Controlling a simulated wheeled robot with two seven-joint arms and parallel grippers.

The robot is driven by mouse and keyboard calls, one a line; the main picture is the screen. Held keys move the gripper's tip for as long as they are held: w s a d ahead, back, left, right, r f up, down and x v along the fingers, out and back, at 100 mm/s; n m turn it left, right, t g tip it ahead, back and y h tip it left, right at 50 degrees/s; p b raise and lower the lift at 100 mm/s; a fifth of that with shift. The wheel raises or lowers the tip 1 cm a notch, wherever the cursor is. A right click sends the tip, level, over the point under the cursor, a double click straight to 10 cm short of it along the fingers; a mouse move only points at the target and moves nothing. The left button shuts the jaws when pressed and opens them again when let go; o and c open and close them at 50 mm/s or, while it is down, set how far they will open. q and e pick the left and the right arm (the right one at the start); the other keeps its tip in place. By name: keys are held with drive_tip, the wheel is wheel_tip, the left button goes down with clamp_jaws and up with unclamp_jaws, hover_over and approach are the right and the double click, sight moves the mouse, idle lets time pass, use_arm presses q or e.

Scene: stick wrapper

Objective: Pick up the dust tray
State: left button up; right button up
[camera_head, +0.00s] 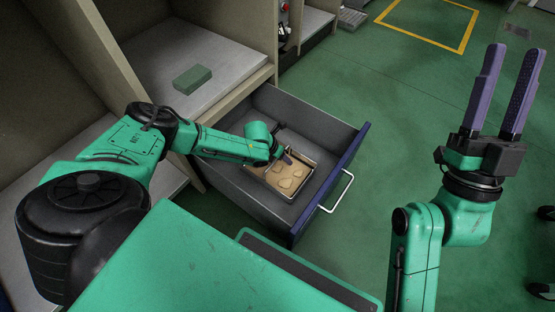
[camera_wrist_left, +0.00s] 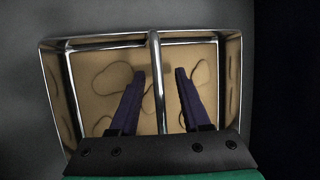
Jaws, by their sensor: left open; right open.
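The dust tray (camera_head: 269,185) is a shallow metal-rimmed tray with a tan floor, lying inside the open drawer (camera_head: 340,158). In the left wrist view the tray (camera_wrist_left: 90,85) fills the middle, with a metal bar handle (camera_wrist_left: 155,55) running across it. My left gripper (camera_wrist_left: 160,73) is open, with one purple finger on each side of the bar and no visible grip on it. In the head view the left gripper (camera_head: 287,158) points down over the tray, partly hidden by its own arm. My right gripper (camera_head: 512,58) is open and empty, raised at the right.
The drawer's grey walls surround the tray, and its blue front has a white handle (camera_head: 338,192). A green block (camera_head: 192,79) sits on the grey shelf (camera_head: 215,60) behind. Open green floor (camera_head: 400,100) lies to the right, with a yellow outlined square at the back.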

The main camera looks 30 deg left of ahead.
use_arm(q)
drive_tip(key=shift+f, duration=0.25)
idle(0.3)
clamp_jaws()
idle(1.3)
